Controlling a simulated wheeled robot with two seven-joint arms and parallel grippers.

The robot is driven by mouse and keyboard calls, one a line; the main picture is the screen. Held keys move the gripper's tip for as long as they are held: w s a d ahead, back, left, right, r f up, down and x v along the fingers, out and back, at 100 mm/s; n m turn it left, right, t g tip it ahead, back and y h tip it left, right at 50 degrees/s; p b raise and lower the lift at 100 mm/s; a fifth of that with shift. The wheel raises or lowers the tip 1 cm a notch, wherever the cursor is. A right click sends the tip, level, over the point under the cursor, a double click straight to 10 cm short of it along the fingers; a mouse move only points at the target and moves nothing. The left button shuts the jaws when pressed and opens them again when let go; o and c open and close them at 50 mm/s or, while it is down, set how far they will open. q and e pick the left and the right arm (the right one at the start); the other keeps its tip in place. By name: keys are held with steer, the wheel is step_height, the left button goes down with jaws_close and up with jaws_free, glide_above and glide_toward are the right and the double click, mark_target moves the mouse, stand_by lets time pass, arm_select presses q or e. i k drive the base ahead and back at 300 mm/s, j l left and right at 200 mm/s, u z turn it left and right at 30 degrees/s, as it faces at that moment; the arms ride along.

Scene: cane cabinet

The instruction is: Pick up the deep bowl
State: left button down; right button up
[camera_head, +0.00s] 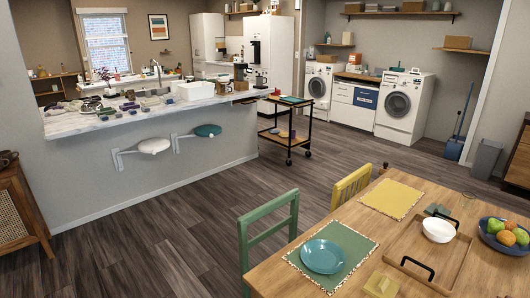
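I cannot tell for certain which thing is the deep bowl. A small white bowl (438,229) sits upright on a wooden tray (409,247) on the dining table at the lower right. A wider dark blue bowl (492,240) holding several fruits stands at the table's right side. A small dark object (7,159), too unclear to name, sits on top of the cane cabinet (14,205) at the left edge. Neither of my grippers is in view.
The wooden dining table (279,275) carries placemats and a teal plate (322,256). A green chair (268,232) and a yellow chair (351,186) stand at it. Open dark floor (180,225) lies between the cabinet, the cluttered counter (190,110) and the table. A black cart (287,130) stands beyond.

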mark_target(437, 230)
steer(key=k+l+z, duration=0.1)
steer(key=z, duration=2.4)
steer(key=i+l+z, duration=0.1)
steer(key=l, duration=0.35)
steer(key=i+l+z, duration=0.1)
steer(key=i+l, duration=0.25)
steer(key=i+l+z, duration=0.15)
steer(key=l, duration=0.4)
steer(key=i+l+z, duration=0.1)
steer(key=i+l, duration=0.25)
steer(key=i+u, duration=0.2)
steer(key=i, duration=0.25)
steer(key=i+l+u, duration=0.2)
steer(key=i, duration=0.25)
steer(key=i+l+u, duration=0.2)
steer(key=i, duration=0.25)
steer(key=i+l+u, duration=0.25)
steer(key=i, duration=0.15)
steer(key=i+u, duration=0.45)
steer(key=i+l+u, duration=0.15)
steer(key=i+u, duration=0.3)
steer(key=i, duration=0.15)
steer(key=i+l+u, duration=0.4)
steer(key=i, duration=0.15)
